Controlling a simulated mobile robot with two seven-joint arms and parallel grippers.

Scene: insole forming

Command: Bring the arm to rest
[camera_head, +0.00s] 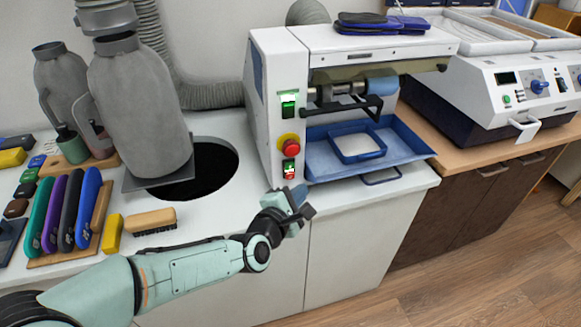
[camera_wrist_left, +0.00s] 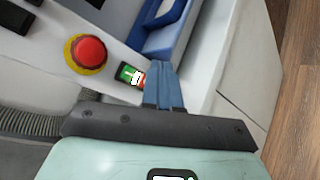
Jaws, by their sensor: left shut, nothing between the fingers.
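My left gripper (camera_head: 301,194) is in front of the white machine (camera_head: 277,75), close to the lower part of its control panel. Its fingers (camera_wrist_left: 167,86) are shut with nothing between them. In the left wrist view, the fingertips are beside a small green and red switch (camera_wrist_left: 131,75), which is lit; I cannot tell whether they touch it. The same switch shows in the head view (camera_head: 289,169). Above it is a red emergency button (camera_head: 289,144) on a yellow ring, and higher up a green lit switch (camera_head: 289,104). My right gripper is not in view.
A blue tray (camera_head: 405,140) with a white-centred frame sits in the machine. To the left are a round black hole (camera_head: 205,172), a grey bottle-shaped vessel (camera_head: 140,110), a brush (camera_head: 150,220) and several coloured insoles (camera_head: 87,205). Free floor (camera_head: 470,270) lies to the right.

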